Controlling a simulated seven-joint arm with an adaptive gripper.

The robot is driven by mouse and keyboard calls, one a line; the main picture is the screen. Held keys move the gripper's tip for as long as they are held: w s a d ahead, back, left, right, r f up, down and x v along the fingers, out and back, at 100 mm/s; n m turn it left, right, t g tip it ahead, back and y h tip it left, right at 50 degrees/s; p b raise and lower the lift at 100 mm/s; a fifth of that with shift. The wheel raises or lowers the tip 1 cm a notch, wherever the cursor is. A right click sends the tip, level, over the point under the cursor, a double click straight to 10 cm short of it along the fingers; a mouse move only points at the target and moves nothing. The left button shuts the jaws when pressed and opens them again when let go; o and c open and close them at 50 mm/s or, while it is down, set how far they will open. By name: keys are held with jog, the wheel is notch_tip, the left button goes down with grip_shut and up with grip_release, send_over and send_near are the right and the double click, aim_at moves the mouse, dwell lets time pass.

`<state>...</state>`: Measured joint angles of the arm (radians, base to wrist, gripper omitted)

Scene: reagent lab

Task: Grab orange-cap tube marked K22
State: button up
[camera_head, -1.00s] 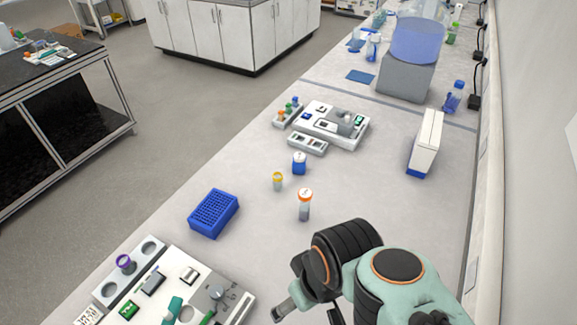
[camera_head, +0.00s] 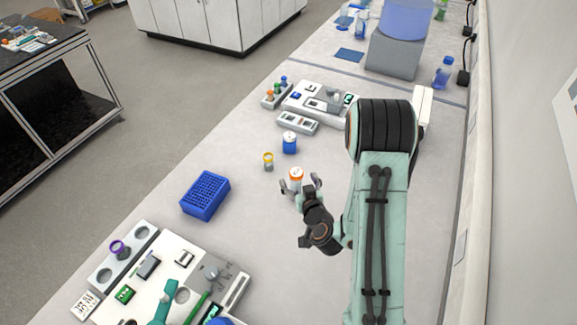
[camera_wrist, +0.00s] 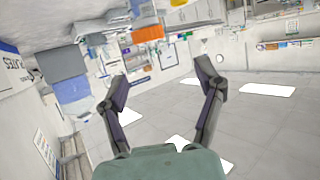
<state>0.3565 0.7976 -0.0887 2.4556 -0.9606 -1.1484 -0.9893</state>
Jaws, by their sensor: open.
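The orange-cap tube (camera_head: 296,174) stands upright on the bench in the head view; its marking is too small to read. My gripper (camera_head: 300,187) is open, its fingers spread to the left and right of the tube in the picture. The lower tube is partly hidden by the gripper, and I cannot tell whether they touch. In the wrist view the open fingers (camera_wrist: 162,85) frame a tilted view of the room. I cannot clearly make out the tube there.
A yellow-topped tube (camera_head: 268,161) and a blue container (camera_head: 289,143) stand behind the orange-cap tube. A blue rack (camera_head: 205,195) lies to its left. A white device (camera_head: 318,103) is farther back, and another white station (camera_head: 165,285) is at front left.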

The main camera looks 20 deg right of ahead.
aim_at(297, 174)
jog(key=shift+s+d+f, duration=0.15)
jog(key=shift+f, duration=0.25)
jog(key=shift+s+d+f, duration=0.1)
jog(key=shift+d+f, duration=0.05)
jog(key=shift+f, duration=0.2)
jog(key=shift+w+d, duration=0.15)
jog(key=shift+x, duration=3.2)
jog(key=c, duration=0.9)
